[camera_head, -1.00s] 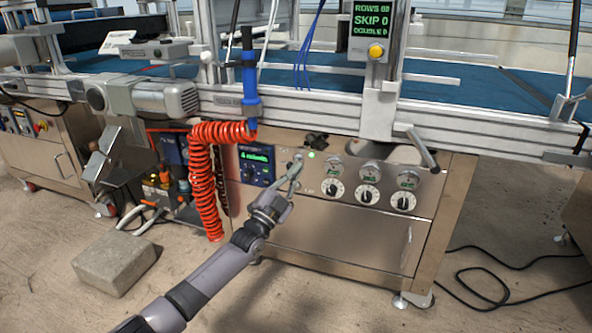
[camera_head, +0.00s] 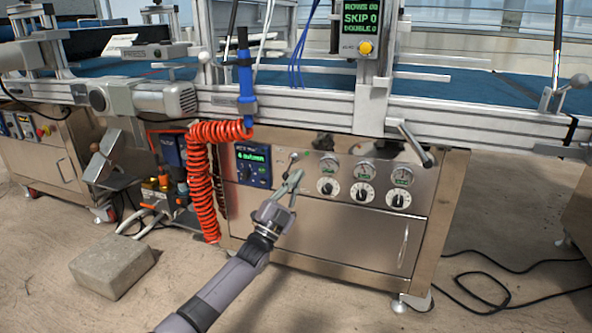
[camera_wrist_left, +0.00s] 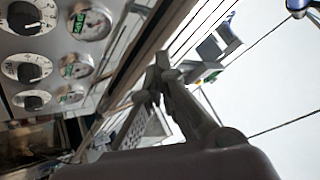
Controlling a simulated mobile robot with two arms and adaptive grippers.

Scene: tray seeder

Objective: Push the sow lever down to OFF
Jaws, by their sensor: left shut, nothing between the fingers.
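The sow lever appears to be the small stub (camera_head: 294,156) on the steel front panel, right of the blue display box; it is too small for me to tell its position or read its label. My left gripper (camera_head: 297,174) is shut and empty, its fingertips in front of the panel just below that stub. I cannot tell whether they touch anything. In the left wrist view the closed fingers (camera_wrist_left: 163,65) point up beside the panel, and the lever does not show. My right gripper is not in view.
Several dials (camera_head: 328,187) sit right of the lever. The blue display box (camera_head: 253,166) and an orange coiled hose (camera_head: 203,185) are to its left. A drawer handle (camera_head: 403,246) sticks out lower right. A concrete block (camera_head: 112,264) lies on the floor.

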